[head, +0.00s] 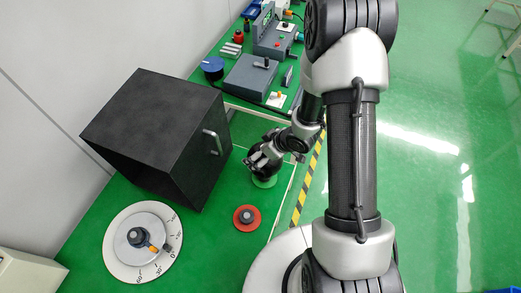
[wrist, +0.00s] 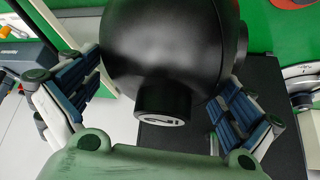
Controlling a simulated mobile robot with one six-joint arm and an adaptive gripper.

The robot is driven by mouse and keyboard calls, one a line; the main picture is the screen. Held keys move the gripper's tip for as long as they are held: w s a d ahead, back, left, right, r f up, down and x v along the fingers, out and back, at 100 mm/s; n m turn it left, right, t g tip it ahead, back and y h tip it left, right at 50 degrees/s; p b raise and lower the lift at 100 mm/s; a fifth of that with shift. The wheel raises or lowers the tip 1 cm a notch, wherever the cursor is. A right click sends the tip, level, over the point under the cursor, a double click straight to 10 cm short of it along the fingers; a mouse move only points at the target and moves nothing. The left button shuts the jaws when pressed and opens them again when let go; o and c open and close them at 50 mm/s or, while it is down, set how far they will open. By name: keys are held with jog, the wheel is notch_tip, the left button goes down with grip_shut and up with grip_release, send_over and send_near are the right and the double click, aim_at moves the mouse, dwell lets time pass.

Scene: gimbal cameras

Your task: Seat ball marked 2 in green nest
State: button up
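My gripper (head: 259,159) is low over the green nest (head: 265,182), around a dark ball (head: 264,169). In the wrist view the black ball (wrist: 165,50) fills the space between the two blue-padded fingers of my gripper (wrist: 160,95). Both pads appear to touch its sides. A short black stub (wrist: 165,104) on the ball faces the camera; the mark on its end is too blurred to read. The nest's rim shows below the ball in the head view. I cannot tell whether the ball rests in it.
A red nest (head: 239,221) with a grey-and-black piece stands nearby. A black open box (head: 160,135) is to the left, with a round dial (head: 118,253) in front. Grey devices (head: 250,78) stand on the bench behind. Green tabletop is clear around the red nest.

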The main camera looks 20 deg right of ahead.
jog(key=v, duration=1.2)
dwell(0.3)
